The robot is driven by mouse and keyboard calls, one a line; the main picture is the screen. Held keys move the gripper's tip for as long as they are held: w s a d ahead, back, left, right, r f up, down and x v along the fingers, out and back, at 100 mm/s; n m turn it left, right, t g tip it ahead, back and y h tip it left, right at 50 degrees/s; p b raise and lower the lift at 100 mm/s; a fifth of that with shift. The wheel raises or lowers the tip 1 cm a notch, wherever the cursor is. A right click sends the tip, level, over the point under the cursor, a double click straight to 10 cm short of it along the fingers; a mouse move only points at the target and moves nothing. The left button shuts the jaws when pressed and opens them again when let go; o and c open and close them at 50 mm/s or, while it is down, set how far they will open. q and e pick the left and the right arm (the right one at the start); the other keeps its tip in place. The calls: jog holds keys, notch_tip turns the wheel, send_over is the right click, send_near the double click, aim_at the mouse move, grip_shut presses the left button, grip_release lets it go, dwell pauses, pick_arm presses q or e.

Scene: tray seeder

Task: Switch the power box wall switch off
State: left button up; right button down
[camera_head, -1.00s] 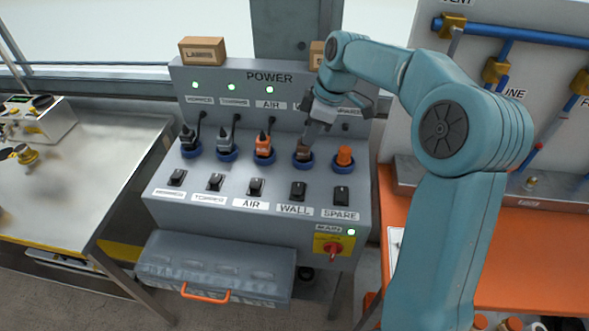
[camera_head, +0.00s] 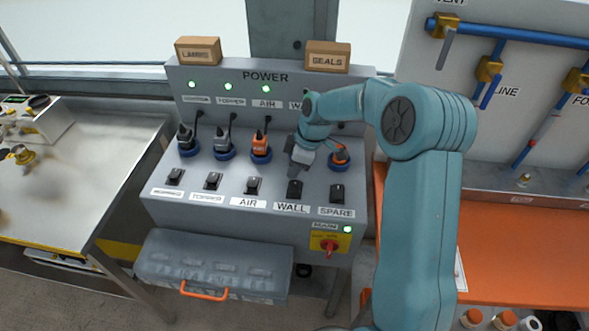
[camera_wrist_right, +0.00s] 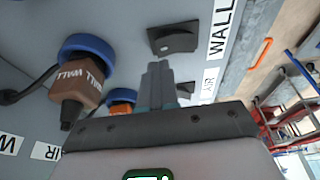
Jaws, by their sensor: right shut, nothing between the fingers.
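The black WALL rocker switch (camera_head: 294,188) is in the switch row of the grey power box (camera_head: 222,182), above its WALL label (camera_head: 291,208). My right gripper (camera_head: 297,169) points down just above this switch and partly hides the panel behind it. In the right wrist view, the shut, empty fingers (camera_wrist_right: 159,70) end close to the WALL switch (camera_wrist_right: 172,40); I cannot tell whether they touch. The brown WALL plug (camera_wrist_right: 82,82) sits in its blue socket beside the fingers. My left gripper is not in view.
The AIR switch (camera_head: 253,185) and SPARE switch (camera_head: 337,193) flank the WALL switch. Cartons stand on top of the box, including SEALS (camera_head: 328,57). A red main switch (camera_head: 329,246) is below.

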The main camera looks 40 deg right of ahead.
jog(key=shift+w+f, duration=0.1)
jog(key=shift+f, duration=0.5)
jog(key=shift+d+f, duration=0.15)
jog(key=shift+f, duration=0.05)
jog(key=shift+s+a+r, duration=0.4)
jog(key=shift+s+a, duration=0.05)
jog(key=shift+a, duration=0.2)
